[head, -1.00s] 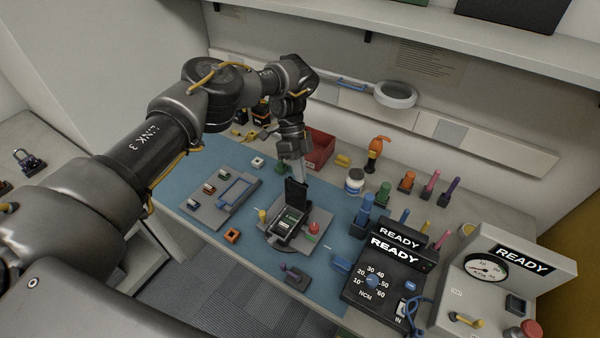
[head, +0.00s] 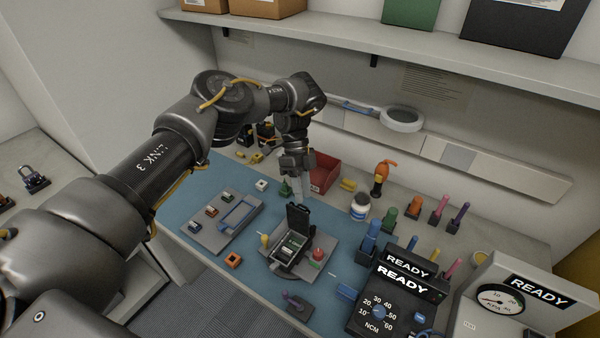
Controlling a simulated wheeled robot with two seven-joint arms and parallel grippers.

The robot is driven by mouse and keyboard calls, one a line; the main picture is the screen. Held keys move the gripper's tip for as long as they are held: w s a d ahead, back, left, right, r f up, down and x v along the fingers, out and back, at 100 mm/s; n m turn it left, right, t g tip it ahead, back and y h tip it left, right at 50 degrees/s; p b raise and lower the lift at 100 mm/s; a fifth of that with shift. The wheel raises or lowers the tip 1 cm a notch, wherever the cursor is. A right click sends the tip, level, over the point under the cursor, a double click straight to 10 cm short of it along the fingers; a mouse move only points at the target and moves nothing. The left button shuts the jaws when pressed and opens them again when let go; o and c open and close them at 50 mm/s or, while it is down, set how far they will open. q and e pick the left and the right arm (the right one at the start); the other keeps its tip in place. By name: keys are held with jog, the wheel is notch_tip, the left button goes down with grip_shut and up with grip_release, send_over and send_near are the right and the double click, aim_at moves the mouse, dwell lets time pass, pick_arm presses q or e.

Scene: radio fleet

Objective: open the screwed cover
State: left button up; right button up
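A small dark box (head: 292,250) sits on a grey fixture plate (head: 322,240) in the middle of the blue mat. Its black cover (head: 298,219) stands upright at the back edge, and the inside, with a green and pale part, is exposed. My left gripper (head: 299,196) points down just behind the cover's upper edge. Its pale fingers are partly hidden by the cover, so I cannot tell whether they touch it or how far apart they are. No screws can be made out at this size. My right gripper is not in view.
A red knob (head: 318,254) and a yellow peg (head: 265,240) flank the box. A red bin (head: 324,172) stands behind my gripper. A torque meter (head: 392,300) reading READY, a blue driver holder (head: 368,243) and several coloured tools stand right. A grey tray (head: 208,238) lies left.

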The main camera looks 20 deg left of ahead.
pick_arm(q)
jog(key=v, duration=0.8)
jog(key=shift+s+r, duration=0.25)
jog(key=shift+r, duration=0.1)
